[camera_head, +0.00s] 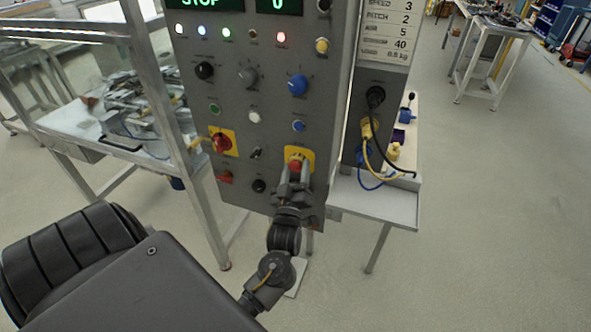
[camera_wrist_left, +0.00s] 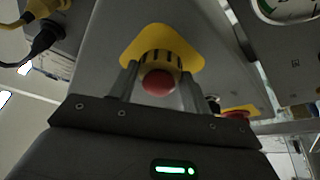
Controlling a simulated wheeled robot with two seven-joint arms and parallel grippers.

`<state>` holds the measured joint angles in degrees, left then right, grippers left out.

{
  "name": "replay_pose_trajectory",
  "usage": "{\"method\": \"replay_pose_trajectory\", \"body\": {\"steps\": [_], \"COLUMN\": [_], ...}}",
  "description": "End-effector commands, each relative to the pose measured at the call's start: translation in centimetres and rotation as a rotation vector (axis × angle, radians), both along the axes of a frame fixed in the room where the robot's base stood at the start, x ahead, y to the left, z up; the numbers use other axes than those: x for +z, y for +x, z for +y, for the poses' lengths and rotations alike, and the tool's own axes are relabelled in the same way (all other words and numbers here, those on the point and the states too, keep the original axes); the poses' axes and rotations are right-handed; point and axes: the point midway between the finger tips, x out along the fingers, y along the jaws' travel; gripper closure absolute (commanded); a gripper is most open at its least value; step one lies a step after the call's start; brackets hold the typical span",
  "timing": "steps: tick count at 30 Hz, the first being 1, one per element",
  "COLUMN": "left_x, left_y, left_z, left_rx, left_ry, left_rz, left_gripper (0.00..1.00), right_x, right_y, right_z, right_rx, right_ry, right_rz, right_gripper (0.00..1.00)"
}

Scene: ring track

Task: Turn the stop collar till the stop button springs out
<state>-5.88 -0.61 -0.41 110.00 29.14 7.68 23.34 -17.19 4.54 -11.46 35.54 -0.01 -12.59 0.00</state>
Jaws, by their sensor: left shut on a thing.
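The stop button (camera_head: 294,166) is a red knob low on the right of the grey control panel, in front of a yellow plate. It also shows in the left wrist view (camera_wrist_left: 160,83). The stop collar (camera_wrist_left: 157,64) is a yellow ring with dark slots behind the red knob. My left gripper (camera_head: 295,170) comes up from below, one finger on each side of the collar, and is shut on it. The fingers hide part of the collar and plate in the head view. My right gripper is not in view.
A second red knob on a yellow plate (camera_head: 222,142) sits further left on the panel (camera_head: 235,105), among other knobs and lamps. A grey shelf (camera_head: 375,200) with cables and yellow plugs juts out at the right. A metal-framed table (camera_head: 75,120) stands left.

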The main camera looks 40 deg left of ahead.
Motion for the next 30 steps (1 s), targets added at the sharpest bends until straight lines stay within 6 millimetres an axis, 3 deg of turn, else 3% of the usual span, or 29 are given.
{"method": "replay_pose_trajectory", "body": {"steps": [15,30], "left_x": [-0.2,-0.4], "left_y": [-0.1,-0.2], "left_z": [0.4,0.6], "left_rx": [-0.002,-0.002], "left_ry": [0.401,0.587], "left_rz": [0.147,0.213], "left_gripper": [0.75,0.75], "right_x": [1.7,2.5], "right_y": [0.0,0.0], "right_z": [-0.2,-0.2], "right_rx": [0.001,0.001], "right_ry": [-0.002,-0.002], "right_rz": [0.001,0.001], "right_gripper": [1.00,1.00]}}
